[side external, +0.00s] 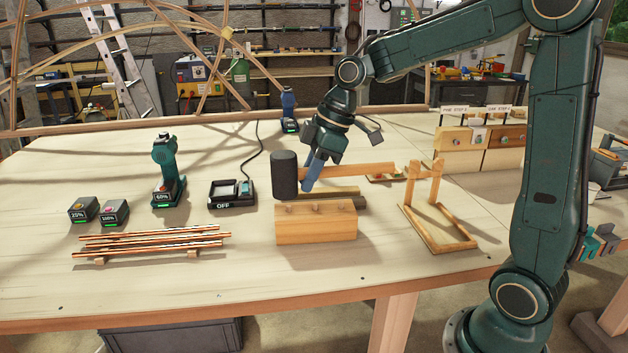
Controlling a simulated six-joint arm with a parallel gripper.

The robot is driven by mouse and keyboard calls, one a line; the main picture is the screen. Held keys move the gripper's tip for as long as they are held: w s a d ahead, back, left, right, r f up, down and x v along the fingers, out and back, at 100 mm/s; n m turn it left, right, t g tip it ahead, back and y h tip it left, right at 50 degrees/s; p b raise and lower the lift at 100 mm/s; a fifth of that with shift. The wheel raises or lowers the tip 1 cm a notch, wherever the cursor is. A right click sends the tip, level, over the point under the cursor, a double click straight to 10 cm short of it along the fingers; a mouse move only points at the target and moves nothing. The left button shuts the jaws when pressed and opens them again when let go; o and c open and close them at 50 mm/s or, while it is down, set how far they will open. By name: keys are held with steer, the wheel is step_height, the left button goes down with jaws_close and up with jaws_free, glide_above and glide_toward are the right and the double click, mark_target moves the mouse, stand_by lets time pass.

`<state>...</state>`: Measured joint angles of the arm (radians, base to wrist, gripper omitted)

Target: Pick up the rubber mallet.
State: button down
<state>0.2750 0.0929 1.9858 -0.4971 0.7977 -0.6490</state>
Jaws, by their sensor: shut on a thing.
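The rubber mallet has a black head (285,175) and a pale wooden handle (355,171) running right from it. My gripper (311,178) points down and is shut on the handle close to the head, with a blue finger in front of it. The mallet is level, above or just behind a wooden block (316,225). The far finger is hidden.
A wooden stand (440,215) is close to the handle's right end. Left are a drill (165,168), a charger (232,194), batteries (100,211) and a stack of copper-coloured rods (150,239). A labelled board (480,145) stands back right. The front of the table (200,290) is clear.

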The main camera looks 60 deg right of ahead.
steer(key=shift+r, duration=0.35)
stand_by(0.4)
steer(key=w+d+f, duration=0.3)
steer(key=w+d, duration=0.4)
steer(key=d, duration=0.2)
steer(key=shift+w+d, duration=0.25)
steer(key=shift+d, duration=0.05)
steer(key=shift+f, duration=0.1)
steer(key=shift+f, duration=2.2)
